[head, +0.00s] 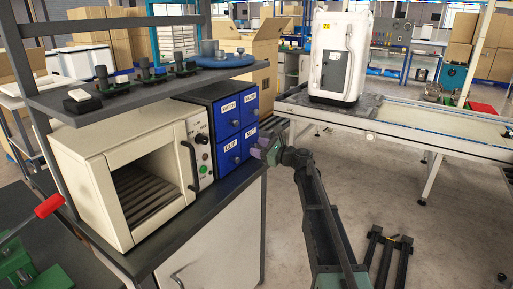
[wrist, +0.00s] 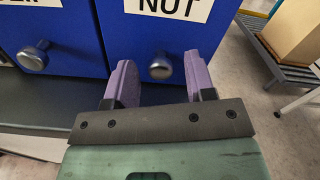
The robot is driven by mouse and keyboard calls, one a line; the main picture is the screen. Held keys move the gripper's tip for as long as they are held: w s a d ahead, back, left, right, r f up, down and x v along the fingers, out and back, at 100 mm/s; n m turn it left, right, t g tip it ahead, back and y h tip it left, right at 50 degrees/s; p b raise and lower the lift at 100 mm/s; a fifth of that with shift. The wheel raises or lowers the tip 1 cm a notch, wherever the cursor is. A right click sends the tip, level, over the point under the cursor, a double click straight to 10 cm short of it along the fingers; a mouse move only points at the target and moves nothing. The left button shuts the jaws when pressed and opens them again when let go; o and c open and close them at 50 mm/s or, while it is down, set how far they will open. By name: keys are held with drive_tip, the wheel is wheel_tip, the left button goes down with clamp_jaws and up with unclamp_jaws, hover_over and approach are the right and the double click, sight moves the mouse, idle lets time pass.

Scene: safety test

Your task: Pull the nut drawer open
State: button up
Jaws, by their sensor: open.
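The blue drawer cabinet (head: 214,112) stands on the bench beside the oven, with several labelled drawers, all closed. The nut drawer (wrist: 130,42) fills the upper middle of the wrist view, with its white NUT label at the top edge. Its round metal knob (wrist: 160,68) appears between my fingertips in the picture. My gripper (wrist: 160,80) has two purple fingers, spread apart, one on each side of the knob. I cannot tell whether either finger touches the knob. In the head view my gripper (head: 264,147) is at the lower right drawer and partly hides it.
A neighbouring drawer knob (wrist: 33,54) lies to the left. The cream oven (head: 130,175) stands left of the cabinet, under a shelf (head: 150,88) with several fixtures. A conveyor (head: 400,125) carrying a white housing (head: 340,55) runs at the right. Open floor lies between.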

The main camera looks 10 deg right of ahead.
drive_tip(key=shift+w+a, duration=0.45)
clamp_jaws()
drive_tip(key=shift+s, duration=0.15)
